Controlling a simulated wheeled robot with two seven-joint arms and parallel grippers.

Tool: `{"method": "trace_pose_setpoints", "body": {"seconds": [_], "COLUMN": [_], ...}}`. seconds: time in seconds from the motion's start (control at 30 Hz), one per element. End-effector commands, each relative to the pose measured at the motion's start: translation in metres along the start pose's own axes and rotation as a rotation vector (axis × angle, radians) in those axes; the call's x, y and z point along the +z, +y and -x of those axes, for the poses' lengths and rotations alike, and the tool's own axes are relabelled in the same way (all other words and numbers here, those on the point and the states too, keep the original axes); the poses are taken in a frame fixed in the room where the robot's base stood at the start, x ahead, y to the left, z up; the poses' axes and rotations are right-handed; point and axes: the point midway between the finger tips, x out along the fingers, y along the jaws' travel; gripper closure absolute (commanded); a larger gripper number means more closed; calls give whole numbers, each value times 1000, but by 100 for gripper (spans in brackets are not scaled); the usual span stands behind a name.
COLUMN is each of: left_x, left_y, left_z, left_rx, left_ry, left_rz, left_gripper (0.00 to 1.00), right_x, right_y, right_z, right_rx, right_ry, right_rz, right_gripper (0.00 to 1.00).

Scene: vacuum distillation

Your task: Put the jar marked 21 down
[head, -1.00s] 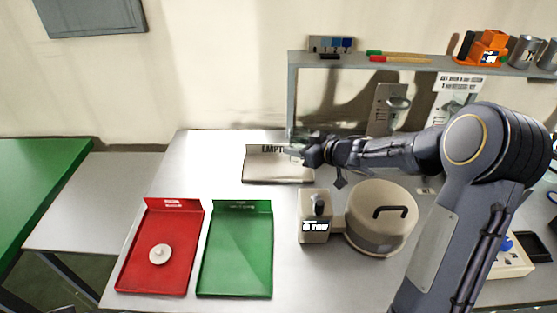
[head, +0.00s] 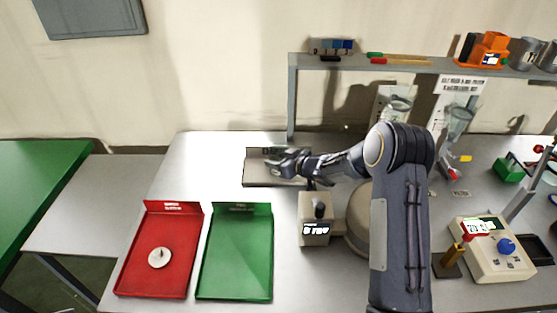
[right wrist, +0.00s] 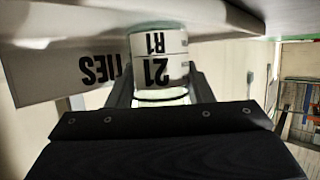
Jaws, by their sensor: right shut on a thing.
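The jar marked 21 (right wrist: 160,65) is white, with "21 R1" in black on its label. It sits between the two dark fingers of my right gripper (right wrist: 160,88), which is shut on it. In the head view my right gripper (head: 278,166) is over the grey tray (head: 262,180) at the back of the bench, and the jar cannot be made out there. The tray's sign (right wrist: 95,75) shows "TIES" beside the jar in the right wrist view. I cannot tell whether the jar touches the tray floor. My left gripper is out of view.
A red tray (head: 134,270) holding a round white lid (head: 159,257) and an empty green tray (head: 236,260) stand at the front left. A boxy device (head: 314,228) stands right of them, beside a round vessel (head: 356,215) partly behind my arm. A shelf (head: 420,66) runs behind.

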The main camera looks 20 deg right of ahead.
Motion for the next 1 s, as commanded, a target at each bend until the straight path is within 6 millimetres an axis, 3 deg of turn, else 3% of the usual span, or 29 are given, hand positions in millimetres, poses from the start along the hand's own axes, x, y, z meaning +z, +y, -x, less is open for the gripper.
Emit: {"method": "trace_pose_setpoints", "body": {"seconds": [0.3, 0.33, 0.47, 0.83, 1.0], "left_x": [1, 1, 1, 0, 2], "left_y": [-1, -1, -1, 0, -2], "left_z": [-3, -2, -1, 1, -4], "left_rx": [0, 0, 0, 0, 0], "left_ry": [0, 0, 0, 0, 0], "left_rz": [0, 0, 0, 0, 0], "left_gripper": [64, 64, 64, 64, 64], "right_x": [3, 2, 2, -2, -1], "right_y": [0, 0, 0, 1, 2], "right_z": [-1, -1, 0, 3, 30], "right_rx": [1, 1, 1, 1, 4], "right_ry": [2, 1, 1, 1, 2], "right_rz": [0, 0, 0, 0, -2], "right_gripper": [82, 49, 32, 31, 31]}}
